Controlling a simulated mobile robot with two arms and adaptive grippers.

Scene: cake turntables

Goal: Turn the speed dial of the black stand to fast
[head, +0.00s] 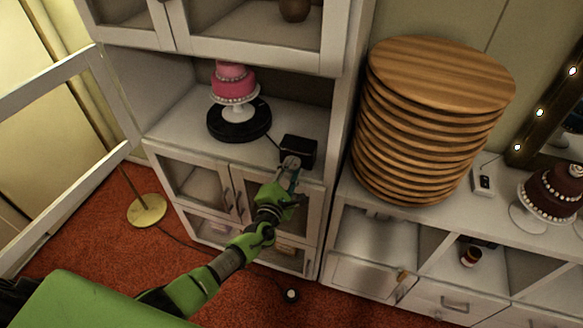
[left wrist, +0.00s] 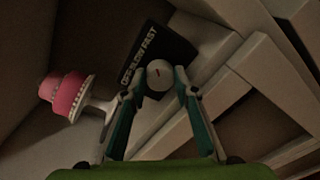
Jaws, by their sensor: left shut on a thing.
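The black stand (head: 239,122) is a round black base on the shelf of the white cabinet, with a pink tiered cake (head: 233,83) on a white pedestal on top. Its black control box (head: 300,150) sits to the right at the shelf's front edge, joined by a cable. My left gripper (head: 291,168) is at the box's front. My right gripper is not in view.
A tall stack of round wooden boards (head: 430,120) stands on the white counter at right. A small white control box (head: 483,180) and a dark cake (head: 553,192) are beyond it. Cabinet doors (head: 205,187) lie below the shelf.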

